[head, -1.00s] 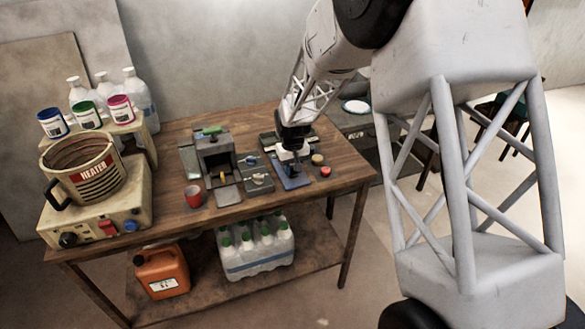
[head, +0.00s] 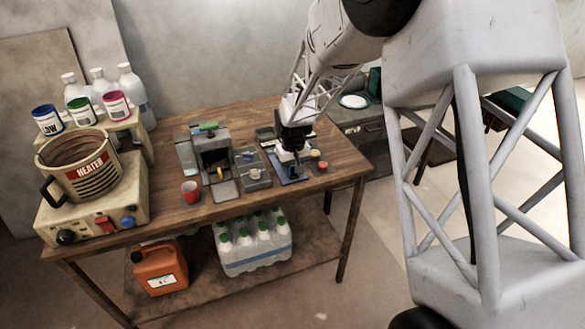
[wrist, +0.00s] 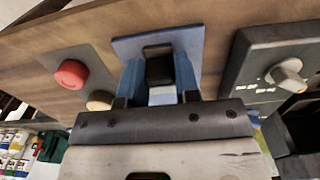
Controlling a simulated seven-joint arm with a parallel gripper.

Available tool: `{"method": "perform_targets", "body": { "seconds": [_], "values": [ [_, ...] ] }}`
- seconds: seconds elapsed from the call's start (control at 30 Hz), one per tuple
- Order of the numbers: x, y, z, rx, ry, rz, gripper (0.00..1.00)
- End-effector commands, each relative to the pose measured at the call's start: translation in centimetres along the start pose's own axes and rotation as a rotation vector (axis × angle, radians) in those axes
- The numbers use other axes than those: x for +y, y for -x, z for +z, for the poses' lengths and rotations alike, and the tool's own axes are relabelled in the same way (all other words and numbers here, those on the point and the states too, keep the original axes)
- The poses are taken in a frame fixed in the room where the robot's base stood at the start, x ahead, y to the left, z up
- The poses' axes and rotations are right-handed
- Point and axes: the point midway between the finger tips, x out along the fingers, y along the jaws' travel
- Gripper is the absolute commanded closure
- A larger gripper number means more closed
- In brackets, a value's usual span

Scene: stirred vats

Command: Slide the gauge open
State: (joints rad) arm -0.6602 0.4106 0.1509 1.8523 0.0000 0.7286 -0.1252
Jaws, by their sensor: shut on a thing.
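The gauge is a blue slab (head: 295,177) lying on the right part of the wooden table. My gripper (head: 290,166) is down at the gauge, pointing toward the table. In the wrist view my gripper (wrist: 158,92) straddles the middle of the gauge and is shut on it. The wrist body hides the near end, and the exact contact of the fingertips is hard to see.
A red button (wrist: 71,73) and a yellowish one (wrist: 99,101) sit close beside the gauge. On the other side is a grey box with a knob (wrist: 287,76). A dark boxy machine (head: 212,150), a red cup (head: 190,191) and a heater pot (head: 82,165) stand further left.

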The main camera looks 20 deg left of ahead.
Motion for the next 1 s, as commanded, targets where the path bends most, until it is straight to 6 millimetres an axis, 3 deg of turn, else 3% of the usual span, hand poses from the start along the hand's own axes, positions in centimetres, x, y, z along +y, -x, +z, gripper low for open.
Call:
{"method": "perform_targets", "body": {
  "seconds": [0.03,0.07,0.2,0.67,1.0],
  "values": [
    [0.0,0.1,-0.1,0.001,0.000,0.000,1.00],
    [0.0,0.1,-0.1,0.002,0.000,0.000,0.66],
    [0.0,0.0,0.0,0.001,0.000,0.000,0.45],
    [0.0,0.7,-0.1,0.002,0.000,0.000,0.45],
    [0.0,4.5,-0.1,0.004,0.000,0.000,0.45]
  ]
}}
